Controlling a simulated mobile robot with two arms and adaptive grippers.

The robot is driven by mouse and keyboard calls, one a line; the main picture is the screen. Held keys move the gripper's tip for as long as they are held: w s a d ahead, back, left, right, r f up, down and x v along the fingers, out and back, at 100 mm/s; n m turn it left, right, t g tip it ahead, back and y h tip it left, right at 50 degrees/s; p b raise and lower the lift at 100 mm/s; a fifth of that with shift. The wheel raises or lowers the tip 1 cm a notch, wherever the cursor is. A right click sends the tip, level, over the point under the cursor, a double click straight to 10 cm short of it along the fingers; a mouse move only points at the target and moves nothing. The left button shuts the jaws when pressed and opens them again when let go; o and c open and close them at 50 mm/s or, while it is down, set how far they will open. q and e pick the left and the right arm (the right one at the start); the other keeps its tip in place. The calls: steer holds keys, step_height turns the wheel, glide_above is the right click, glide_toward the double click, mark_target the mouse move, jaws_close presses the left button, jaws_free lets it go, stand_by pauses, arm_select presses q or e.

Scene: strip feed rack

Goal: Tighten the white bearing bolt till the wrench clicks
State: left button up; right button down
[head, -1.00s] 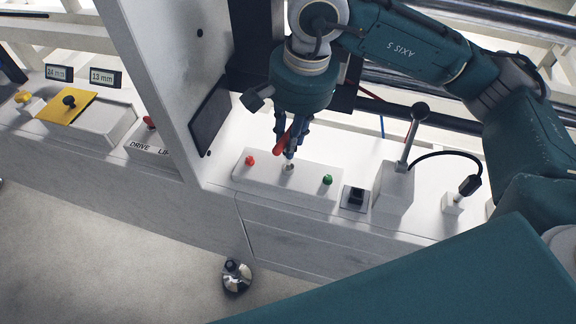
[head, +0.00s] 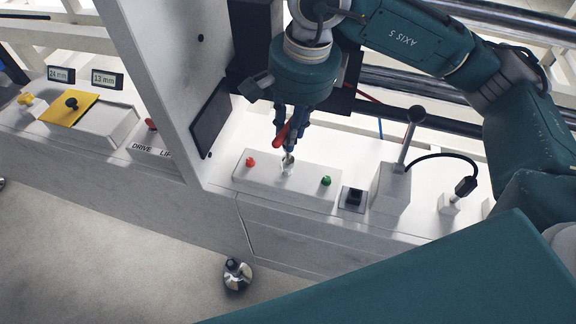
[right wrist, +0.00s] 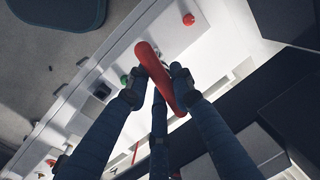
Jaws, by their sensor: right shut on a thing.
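My right gripper (head: 288,142) is shut on the wrench, whose red handle (head: 282,133) sticks out between the fingers. In the right wrist view the red handle (right wrist: 160,78) lies slantwise across the fingers. The white bearing bolt (head: 287,169) is in the middle of a white block (head: 312,184), between a red bolt (head: 250,161) and a green bolt (head: 326,181). The gripper is just above the white bolt. The wrench's working end is too small to make out, so I cannot tell whether it sits on the bolt. My left gripper is not in view.
Right of the block are a black switch (head: 353,198) and a lever with a black knob (head: 416,114). A cabled black plug (head: 465,186) stands farther right. A white upright panel (head: 165,75) rises on the left, with a yellow plate (head: 68,107) beyond it.

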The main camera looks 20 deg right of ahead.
steer(key=shift+s+d+r+p, duration=0.15)
steer(key=shift+r+p, duration=0.25)
steer(key=shift+r, duration=0.5)
steer(key=shift+f, duration=0.15)
